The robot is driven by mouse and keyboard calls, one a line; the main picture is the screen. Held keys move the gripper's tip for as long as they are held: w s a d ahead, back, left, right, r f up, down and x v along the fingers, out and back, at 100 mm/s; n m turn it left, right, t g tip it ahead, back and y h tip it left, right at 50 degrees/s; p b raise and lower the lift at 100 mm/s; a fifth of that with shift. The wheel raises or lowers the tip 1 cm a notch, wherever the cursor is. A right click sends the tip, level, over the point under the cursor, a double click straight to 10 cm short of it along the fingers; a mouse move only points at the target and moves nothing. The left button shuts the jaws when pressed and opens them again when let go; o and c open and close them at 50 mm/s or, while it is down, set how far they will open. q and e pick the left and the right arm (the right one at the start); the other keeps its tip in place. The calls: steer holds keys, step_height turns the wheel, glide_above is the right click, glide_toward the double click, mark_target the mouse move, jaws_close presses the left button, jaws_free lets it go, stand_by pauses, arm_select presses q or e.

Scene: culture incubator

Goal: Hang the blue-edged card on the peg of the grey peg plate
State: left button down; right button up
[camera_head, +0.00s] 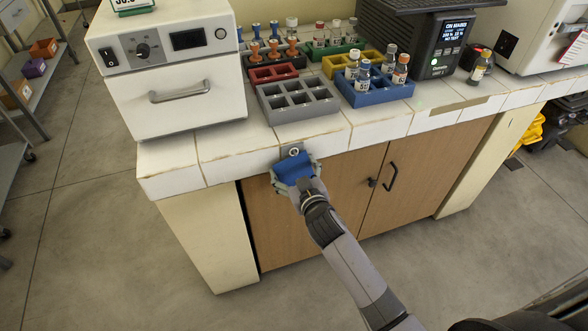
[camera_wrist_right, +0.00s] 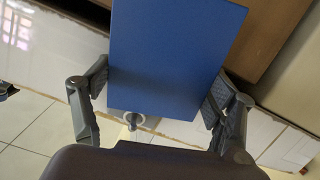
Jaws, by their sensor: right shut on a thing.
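The blue card (camera_head: 294,169) is in my right gripper (camera_head: 293,178), at the front edge of the white counter. In the right wrist view the card (camera_wrist_right: 177,50) stands between the two fingers and its broad face fills the middle. The grey peg plate (camera_head: 286,151) is on the counter's front edge, just above the card, with a pale round peg end (camera_head: 294,152). A round grey ring-like end (camera_wrist_right: 133,119) shows at the card's edge in the right wrist view. Whether the card is on the peg I cannot tell. My left gripper is not in view.
A grey rack (camera_head: 300,113) with empty wells stands on the counter above the plate. A white incubator (camera_head: 185,105) is to its left, a blue rack (camera_head: 385,96) with vials to its right. Wooden cabinet doors (camera_head: 350,205) lie below the counter edge.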

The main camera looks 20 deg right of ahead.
steer(key=o, duration=0.9)
steer(key=v, duration=1.2)
steer(key=shift+a, duration=0.1)
steer(key=s+f+g+p, duration=0.1)
steer(key=s+f+g, duration=0.4)
steer(key=f, duration=1)
steer(key=s+f+g+p, duration=0.15)
steer(key=s+f, duration=0.45)
steer(key=f, duration=0.9)
steer(key=s+d+f+g, duration=0.2)
steer(key=s+f, duration=0.3)
steer(key=s, duration=0.4)
steer(key=s+d+f+g+p, duration=0.1)
steer(key=s+f, duration=0.4)
steer(key=s, duration=0.5)
steer(key=s+d+f+g, duration=0.3)
steer(key=s+f+g, duration=0.2)
steer(key=s, duration=0.5)
steer(key=shift+s+f+m+h+p, duration=0.2)
steer(key=shift+f+m+h+p, duration=0.1)
steer(key=shift+m+p, duration=0.1)
